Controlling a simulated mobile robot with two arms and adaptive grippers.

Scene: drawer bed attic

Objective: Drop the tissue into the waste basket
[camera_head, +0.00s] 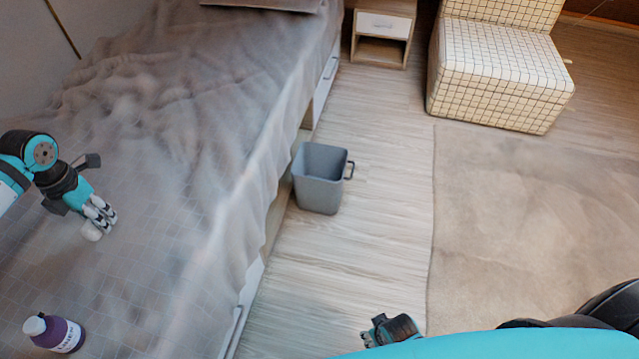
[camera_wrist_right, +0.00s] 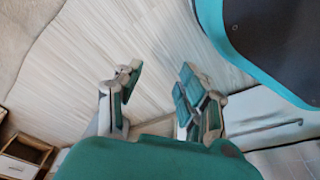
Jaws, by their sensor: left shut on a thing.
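My left gripper (camera_head: 104,220) is over the bed at the left in the head view. It is shut on a small white tissue (camera_head: 91,231), which shows just below the fingertips; the fingers hide part of it. The grey waste basket (camera_head: 320,178) stands upright on the floor beside the bed, to the right of my left gripper, with a dark handle on its right side. Its open top faces up, and I see nothing in it. My right gripper (camera_wrist_right: 160,82) is open and empty above the wooden floor in the right wrist view.
The bed (camera_head: 180,120) with a rumpled grey cover fills the left. A purple bottle with a white cap (camera_head: 56,334) is at the bottom left. A nightstand (camera_head: 381,38), a checked chair (camera_head: 497,70) and a beige rug (camera_head: 530,210) lie beyond clear floor.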

